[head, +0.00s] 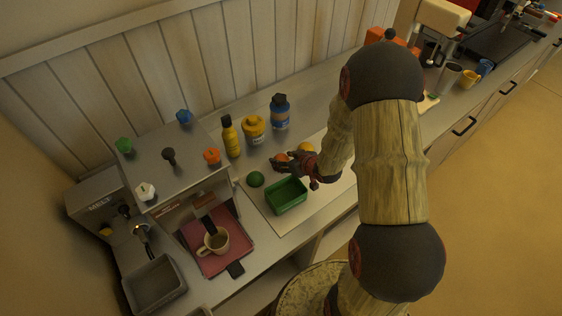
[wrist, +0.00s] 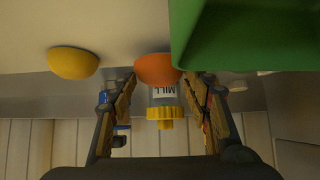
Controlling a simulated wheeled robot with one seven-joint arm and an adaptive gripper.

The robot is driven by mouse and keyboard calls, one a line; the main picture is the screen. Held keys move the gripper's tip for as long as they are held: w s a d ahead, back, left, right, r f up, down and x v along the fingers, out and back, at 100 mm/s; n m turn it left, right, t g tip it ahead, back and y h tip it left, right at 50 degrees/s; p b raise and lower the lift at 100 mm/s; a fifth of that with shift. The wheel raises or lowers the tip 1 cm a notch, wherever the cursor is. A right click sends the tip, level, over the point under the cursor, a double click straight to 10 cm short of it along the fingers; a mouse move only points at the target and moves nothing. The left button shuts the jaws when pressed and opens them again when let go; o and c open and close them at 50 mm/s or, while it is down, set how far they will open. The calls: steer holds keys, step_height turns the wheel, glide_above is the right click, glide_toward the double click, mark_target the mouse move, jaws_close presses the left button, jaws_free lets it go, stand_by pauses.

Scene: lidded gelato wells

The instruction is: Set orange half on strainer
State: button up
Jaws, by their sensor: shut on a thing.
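The orange half (head: 281,158) is between the fingertips of my gripper (head: 292,165). In the wrist view the orange half (wrist: 158,67) sits between both fingertips, rounded side toward the camera, and my gripper (wrist: 160,80) is shut on it. It is beside the green box (head: 286,196), near the board's far edge. I cannot make out a strainer for certain in either view. A green dome (head: 255,179) lies left of the green box.
A yellow bottle (head: 230,138), a yellow jar (head: 254,130) and a blue bottle (head: 280,112) stand behind. A machine with coloured knobs (head: 168,156) and a cup (head: 216,240) on a pink tray are at left.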

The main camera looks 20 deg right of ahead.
mark_target(284, 160)
steer(key=shift+r, duration=0.15)
steer(key=shift+r+p, duration=1.85)
steer(key=shift+r, duration=0.2)
